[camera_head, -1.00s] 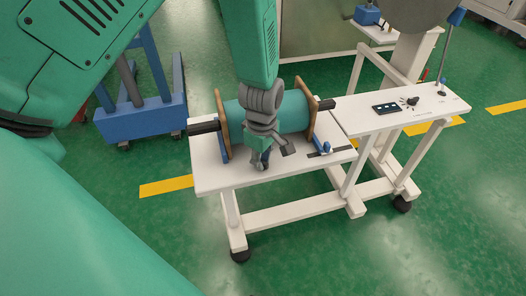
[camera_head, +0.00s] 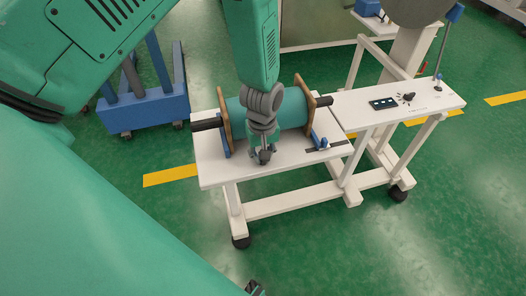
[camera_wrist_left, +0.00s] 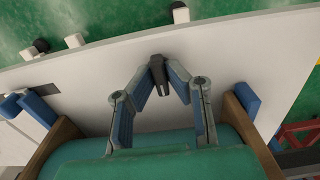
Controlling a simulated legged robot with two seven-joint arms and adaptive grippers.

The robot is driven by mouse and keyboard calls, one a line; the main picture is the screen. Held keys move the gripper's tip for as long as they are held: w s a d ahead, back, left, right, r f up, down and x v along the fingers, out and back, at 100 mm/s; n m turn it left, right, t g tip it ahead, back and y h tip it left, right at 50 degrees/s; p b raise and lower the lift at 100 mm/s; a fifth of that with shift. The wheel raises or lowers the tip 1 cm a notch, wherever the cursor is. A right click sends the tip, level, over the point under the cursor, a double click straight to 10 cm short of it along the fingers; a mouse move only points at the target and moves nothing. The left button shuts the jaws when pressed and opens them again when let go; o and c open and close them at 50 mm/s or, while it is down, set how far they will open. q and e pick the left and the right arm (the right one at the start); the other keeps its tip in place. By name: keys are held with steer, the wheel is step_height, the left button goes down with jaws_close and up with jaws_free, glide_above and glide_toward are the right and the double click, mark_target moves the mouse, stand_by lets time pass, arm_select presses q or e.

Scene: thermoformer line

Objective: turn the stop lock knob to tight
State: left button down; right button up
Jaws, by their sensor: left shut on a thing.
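My left gripper (camera_head: 262,157) points down at the front of the white cart top, in front of the teal roll. Its fingers are shut on a small dark knob (camera_head: 265,156). In the left wrist view the two fingertips of the gripper (camera_wrist_left: 160,72) meet around the dark knob (camera_wrist_left: 160,88), which stands above the white top. The fingers hide most of the knob, and no tight marking can be read. My right gripper is not in view.
The teal roll (camera_head: 289,112) lies between wooden end plates on the white cart (camera_head: 215,174), close behind the gripper. A blue stop piece (camera_head: 320,142) sits at a dark slot on the right. A black panel (camera_head: 383,104) is farther right. Green floor is clear in front.

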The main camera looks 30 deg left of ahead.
arm_select(q)
steer(key=shift+w, duration=0.2)
stand_by(0.3)
steer(key=c, duration=1.6)
jaws_free()
steer(key=shift+a, duration=0.1)
steer(key=shift+r, duration=0.4)
step_height(320, 180, up, 11)
